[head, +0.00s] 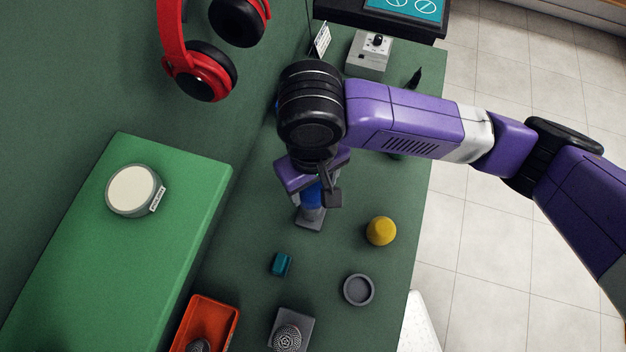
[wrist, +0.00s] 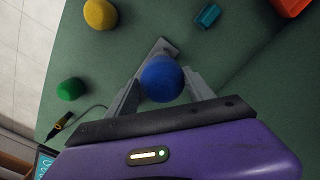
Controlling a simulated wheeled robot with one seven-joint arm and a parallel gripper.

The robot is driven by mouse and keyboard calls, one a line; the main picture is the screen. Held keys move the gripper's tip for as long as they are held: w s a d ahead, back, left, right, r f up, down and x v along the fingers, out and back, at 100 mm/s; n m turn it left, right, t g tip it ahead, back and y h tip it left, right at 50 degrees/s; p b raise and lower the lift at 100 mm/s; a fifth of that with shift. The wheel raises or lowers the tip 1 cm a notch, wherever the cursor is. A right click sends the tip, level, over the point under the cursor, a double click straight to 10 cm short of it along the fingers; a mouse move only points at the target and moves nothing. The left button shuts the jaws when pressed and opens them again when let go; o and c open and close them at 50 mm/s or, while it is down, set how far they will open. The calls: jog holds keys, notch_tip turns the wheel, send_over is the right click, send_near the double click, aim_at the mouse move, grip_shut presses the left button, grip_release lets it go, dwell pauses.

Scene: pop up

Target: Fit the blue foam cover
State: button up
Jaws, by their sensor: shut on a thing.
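The blue foam cover (wrist: 162,78) is a round ball between the two fingers of my gripper (wrist: 160,95) in the wrist view. In the head view a little of the blue cover (head: 311,194) shows below my gripper (head: 318,198), which is shut on it. A grey flat piece (head: 310,219) lies right beneath or behind the cover; I cannot tell whether they touch. A grey block with a round mesh microphone head (head: 288,338) stands at the bottom of the head view, partly cut off. A yellow foam ball (head: 381,231) and a green one (wrist: 70,89) lie apart on the bench.
A teal block (head: 281,264), a grey ring-shaped dish (head: 358,290) and an orange tray (head: 232,310) holding a dark round thing are nearby. A raised green block (head: 110,230) with a white-topped disc stands left. Red headphones (head: 185,65) and a grey switch box (head: 368,55) are farther back.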

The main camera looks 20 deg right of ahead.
jog(key=shift+f, duration=0.15)
jog(key=o, duration=1.5)
jog(key=shift+c, duration=0.2)
notch_tip(320, 180, up, 8)
jog(key=shift+f, duration=0.1)
